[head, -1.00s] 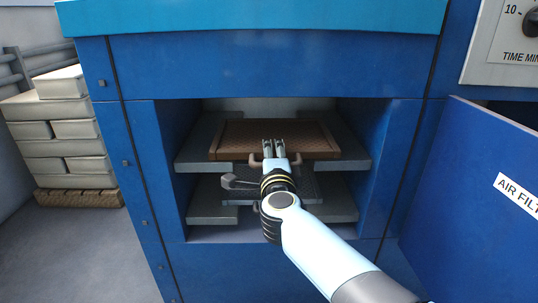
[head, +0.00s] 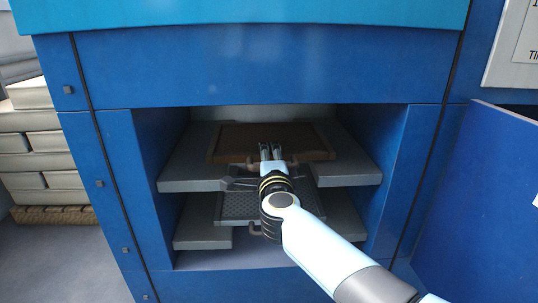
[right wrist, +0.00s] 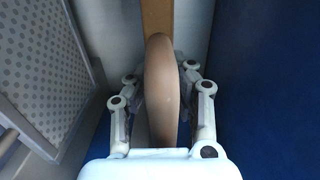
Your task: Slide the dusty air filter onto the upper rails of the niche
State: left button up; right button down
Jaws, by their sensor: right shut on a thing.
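The dusty air filter (head: 235,145), a flat brown panel with a raised frame, lies in the niche at the level of the upper rails (head: 190,178), its front edge back from the rail ends. My right gripper (head: 270,152) is at the middle of its front edge. In the right wrist view my right gripper (right wrist: 160,75) is shut on the filter's rounded brown handle (right wrist: 158,95), with a strip of the filter frame (right wrist: 157,18) beyond it. The far edge of the filter is hard to make out in the dark niche. My left gripper is not in view.
A grey perforated tray (head: 240,208) with a handle sits lower in the niche, over the lower rails (head: 203,228). Blue walls (head: 163,150) bound the niche on both sides. An open blue door (head: 475,200) stands at the right. Pale blocks (head: 40,160) are stacked at the left.

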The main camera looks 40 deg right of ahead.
jog(key=shift+w+f, duration=0.15)
jog(key=shift+f, duration=0.05)
jog(key=shift+r, duration=0.1)
jog(key=c, duration=1.1)
grip_release()
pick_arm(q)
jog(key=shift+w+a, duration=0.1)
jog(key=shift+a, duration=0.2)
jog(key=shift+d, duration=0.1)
pick_arm(e)
jog(key=shift+s+a, duration=0.15)
jog(key=shift+s, duration=0.25)
jog(key=v, duration=1.1)
